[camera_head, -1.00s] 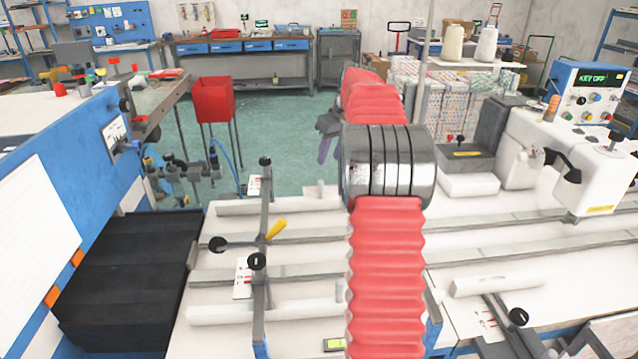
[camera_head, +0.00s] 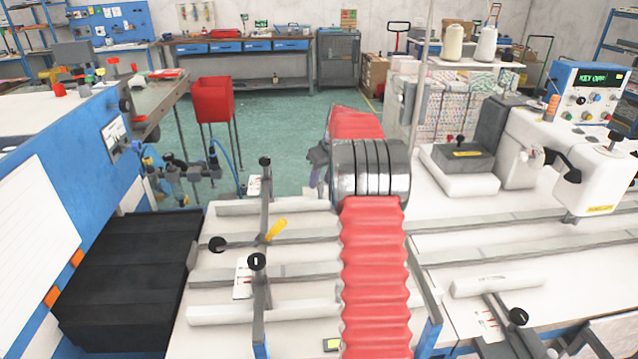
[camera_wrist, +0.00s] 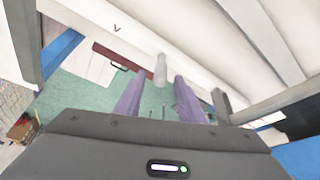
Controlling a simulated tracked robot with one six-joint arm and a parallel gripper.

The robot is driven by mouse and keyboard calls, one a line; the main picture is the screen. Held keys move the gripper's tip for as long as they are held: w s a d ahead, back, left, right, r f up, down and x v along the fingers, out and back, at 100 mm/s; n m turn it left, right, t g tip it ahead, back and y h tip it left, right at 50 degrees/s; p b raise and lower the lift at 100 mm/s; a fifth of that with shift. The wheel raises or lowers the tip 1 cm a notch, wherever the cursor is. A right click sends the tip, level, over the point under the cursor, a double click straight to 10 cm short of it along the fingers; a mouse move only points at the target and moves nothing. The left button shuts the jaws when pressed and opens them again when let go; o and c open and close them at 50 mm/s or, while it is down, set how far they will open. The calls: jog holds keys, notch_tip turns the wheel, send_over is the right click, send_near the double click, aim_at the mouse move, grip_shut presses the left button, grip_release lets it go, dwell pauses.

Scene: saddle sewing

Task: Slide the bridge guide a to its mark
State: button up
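A grey bridge guide (camera_head: 266,291) with black knobs and a yellow lever (camera_head: 276,230) spans the rails on the left of the white table. White scale plates with red marks (camera_head: 243,280) lie beside it. A second guide (camera_head: 497,315) with a black knob is at lower right. I cannot tell which is guide a. My gripper is mostly hidden behind my red arm; a purple finger (camera_head: 317,164) shows beyond the rails. In the wrist view my gripper (camera_wrist: 162,79) has two purple fingers apart with nothing visibly held. A pale cylinder (camera_wrist: 160,70) shows beyond them.
Grey rails (camera_head: 310,230) cross the white table, with pale bars (camera_head: 270,207) parallel to them. A white sewing machine head (camera_head: 595,175) stands at right. Black bellows (camera_head: 125,270) and a blue cabinet (camera_head: 75,190) are at left. A red bin (camera_head: 213,99) stands behind.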

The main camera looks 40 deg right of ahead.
jog(key=shift+x, duration=0.85)
grip_shut()
